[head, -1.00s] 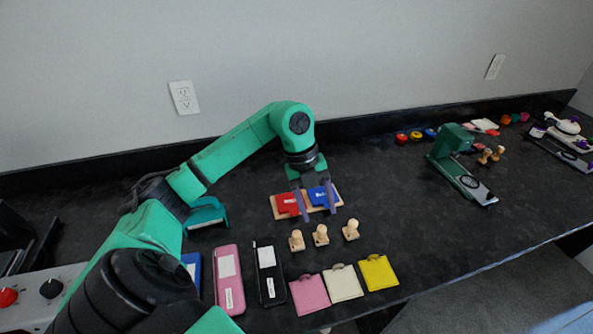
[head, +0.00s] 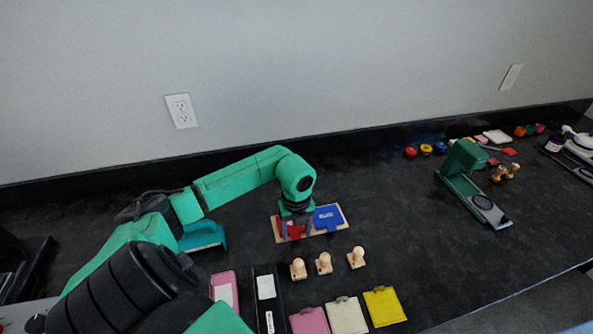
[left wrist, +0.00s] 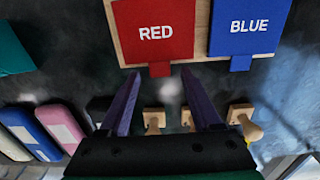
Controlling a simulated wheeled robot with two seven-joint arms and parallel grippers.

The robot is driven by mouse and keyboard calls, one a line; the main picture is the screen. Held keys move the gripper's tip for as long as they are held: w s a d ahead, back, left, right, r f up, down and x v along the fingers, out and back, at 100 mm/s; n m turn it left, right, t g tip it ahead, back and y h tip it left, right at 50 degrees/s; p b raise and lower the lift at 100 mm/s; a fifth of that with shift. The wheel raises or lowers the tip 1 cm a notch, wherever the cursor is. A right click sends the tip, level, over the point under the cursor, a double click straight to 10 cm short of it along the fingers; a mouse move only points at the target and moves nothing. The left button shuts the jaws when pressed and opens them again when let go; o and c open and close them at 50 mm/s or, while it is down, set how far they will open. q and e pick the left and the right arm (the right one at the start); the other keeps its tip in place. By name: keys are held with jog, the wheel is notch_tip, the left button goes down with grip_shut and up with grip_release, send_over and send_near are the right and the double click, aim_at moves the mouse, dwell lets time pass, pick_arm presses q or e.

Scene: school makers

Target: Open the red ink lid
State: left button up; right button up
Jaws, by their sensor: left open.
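The red ink pad (head: 290,228) lies flat with its lid shut on a light wooden board (head: 341,225), left of the blue ink pad (head: 328,217). In the left wrist view the red lid (left wrist: 153,40) reads RED, and its small red tab (left wrist: 160,70) sticks out past the board's edge. My left gripper (head: 296,233) points down at the red pad and partly hides it. Its two purple fingers (left wrist: 163,88) are apart with nothing between them, and the tab lies beyond their tips, roughly centred. My right gripper does not show.
Several wooden stamps (head: 324,263) stand in front of the board. Pink, white and yellow pouches (head: 384,306) and pencil cases (head: 268,290) lie nearer. A teal device (head: 203,236) stands left of the board. A green press (head: 470,180) stands right, beyond clear counter.

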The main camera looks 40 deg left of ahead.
pick_arm(q)
jog(key=shift+f, duration=0.2)
grip_shut()
dwell(1.3)
